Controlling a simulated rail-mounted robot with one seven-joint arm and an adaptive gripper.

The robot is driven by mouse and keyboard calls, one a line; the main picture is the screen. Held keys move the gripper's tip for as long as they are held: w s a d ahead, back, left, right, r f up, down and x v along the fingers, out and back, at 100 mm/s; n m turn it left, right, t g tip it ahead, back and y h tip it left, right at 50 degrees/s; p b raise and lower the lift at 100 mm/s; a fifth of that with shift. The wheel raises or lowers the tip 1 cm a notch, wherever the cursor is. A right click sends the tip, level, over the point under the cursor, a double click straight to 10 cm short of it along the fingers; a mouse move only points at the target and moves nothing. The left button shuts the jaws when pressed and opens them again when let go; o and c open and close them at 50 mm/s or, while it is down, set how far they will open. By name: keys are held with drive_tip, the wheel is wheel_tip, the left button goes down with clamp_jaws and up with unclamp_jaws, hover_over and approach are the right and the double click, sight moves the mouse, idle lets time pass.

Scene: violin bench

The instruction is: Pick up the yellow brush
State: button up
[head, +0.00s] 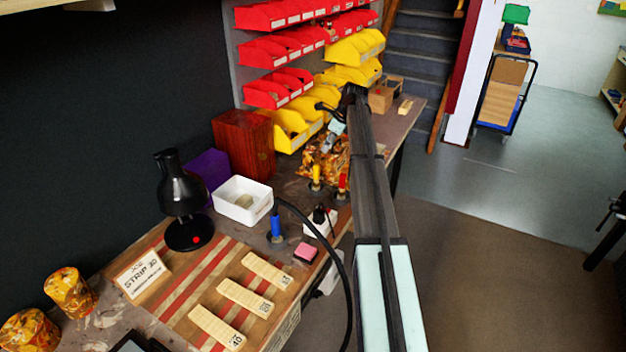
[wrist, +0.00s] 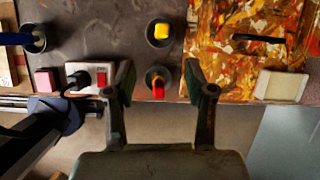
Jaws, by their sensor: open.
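The yellow brush (wrist: 161,31) stands in a dark round holder on the bench in the wrist view, seen from above. In the head view the yellow brush (head: 316,178) shows upright near the bench's front edge. My gripper (wrist: 158,78) is open and empty, its two fingers pointing toward the bench. In the wrist view the fingers lie to either side of a red brush (wrist: 158,87) in its own holder, and the yellow brush is beyond the fingertips. I cannot tell the height of the fingers above the bench.
A blue brush (head: 277,226) stands in a holder, with a pink block (head: 306,252) nearby. A power strip (wrist: 90,75) with a black plug lies left of the red brush. An orange-brown patterned sheet (wrist: 230,45) lies to the right. Red and yellow bins (head: 290,130) hang behind.

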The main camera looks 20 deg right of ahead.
sight(317, 166)
drive_tip(key=shift+m, duration=0.6)
drive_tip(key=p+x, duration=0.3)
drive_tip(key=x, duration=0.9)
drive_tip(key=shift+s+f+p, duration=0.1)
drive_tip(key=shift+p, duration=0.3)
drive_tip(key=shift+w+f+p, duration=0.35)
drive_tip(key=shift+f+p, duration=0.2)
drive_tip(key=shift+f, duration=0.05)
drive_tip(key=shift+p+x, duration=0.8)
drive_tip(key=shift+x, duration=1.2)
drive_tip(key=shift+d, duration=0.1)
clamp_jaws()
